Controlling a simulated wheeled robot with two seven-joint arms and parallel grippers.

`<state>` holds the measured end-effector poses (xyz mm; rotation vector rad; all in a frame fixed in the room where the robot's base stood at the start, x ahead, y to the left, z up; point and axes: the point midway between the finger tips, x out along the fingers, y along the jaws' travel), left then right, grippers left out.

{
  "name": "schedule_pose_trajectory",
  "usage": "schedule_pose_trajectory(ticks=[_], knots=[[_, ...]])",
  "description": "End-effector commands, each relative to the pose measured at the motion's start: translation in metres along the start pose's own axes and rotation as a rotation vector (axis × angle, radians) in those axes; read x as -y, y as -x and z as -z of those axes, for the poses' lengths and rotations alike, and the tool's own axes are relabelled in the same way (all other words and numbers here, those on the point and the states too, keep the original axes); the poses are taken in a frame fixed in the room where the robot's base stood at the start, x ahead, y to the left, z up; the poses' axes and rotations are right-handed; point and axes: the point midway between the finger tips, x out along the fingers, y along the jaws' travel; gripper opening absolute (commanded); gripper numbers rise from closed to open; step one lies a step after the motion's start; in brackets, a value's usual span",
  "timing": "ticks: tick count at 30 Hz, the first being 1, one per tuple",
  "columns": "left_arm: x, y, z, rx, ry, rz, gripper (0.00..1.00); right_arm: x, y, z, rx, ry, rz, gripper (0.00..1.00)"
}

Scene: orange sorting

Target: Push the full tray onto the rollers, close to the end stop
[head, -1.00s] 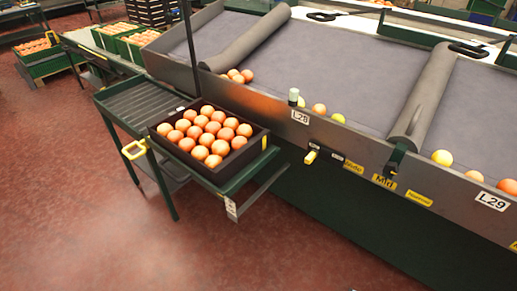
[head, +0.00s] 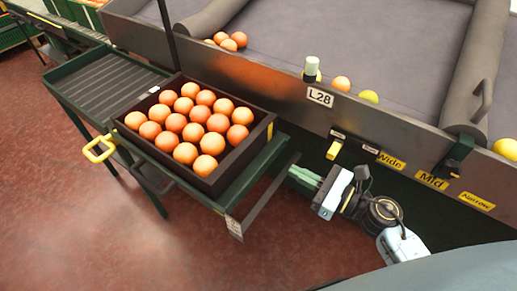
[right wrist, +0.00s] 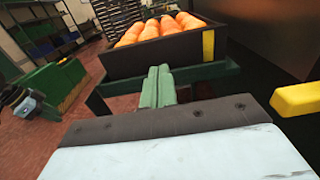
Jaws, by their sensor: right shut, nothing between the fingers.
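The full tray (head: 238,160), a dark box of oranges in rows, sits on the near right part of the green stand. The rollers (head: 98,82) lie bare to its left, at the stand's far left end. I cannot make out the end stop. My right gripper (head: 301,175) is shut and empty, to the right of the tray and apart from it, its green fingers pointing left. In the right wrist view the shut fingers (right wrist: 158,82) point at the tray's end wall (right wrist: 160,55), which bears a yellow mark. A pale and dark part at that view's left edge may be my left gripper.
The sorting table's metal front (head: 260,85) runs behind the tray, with a yellow lever (head: 334,149) near my right gripper. A yellow handle (head: 99,149) sticks out at the stand's front. The red floor in front is clear.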

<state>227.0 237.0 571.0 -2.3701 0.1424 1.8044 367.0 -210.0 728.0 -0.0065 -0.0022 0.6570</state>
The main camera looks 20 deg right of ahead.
Motion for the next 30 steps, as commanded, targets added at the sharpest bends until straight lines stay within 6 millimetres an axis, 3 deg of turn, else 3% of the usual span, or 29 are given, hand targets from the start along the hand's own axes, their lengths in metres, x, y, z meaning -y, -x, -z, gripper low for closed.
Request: schedule_pose_trajectory(ticks=[9, 15, 21, 30], knots=[[0.0, 0.0, 0.001, -0.001, 0.0, 0.0, 0.35, 0.001, -0.071, -0.001, 0.005, -0.004, 0.001, 0.0], [-0.001, 0.003, 0.002, -0.006, 0.0, -0.001, 0.35, 0.001, -0.101, 0.0, 0.003, -0.006, 0.002, 0.0], [-0.001, 0.005, 0.002, -0.004, 0.0, -0.001, 0.35, 0.001, -0.113, 0.0, 0.001, -0.007, 0.003, 0.0], [-0.002, 0.005, 0.001, -0.003, 0.0, -0.003, 0.35, 0.001, -0.114, 0.0, 0.001, -0.007, 0.002, 0.0]])
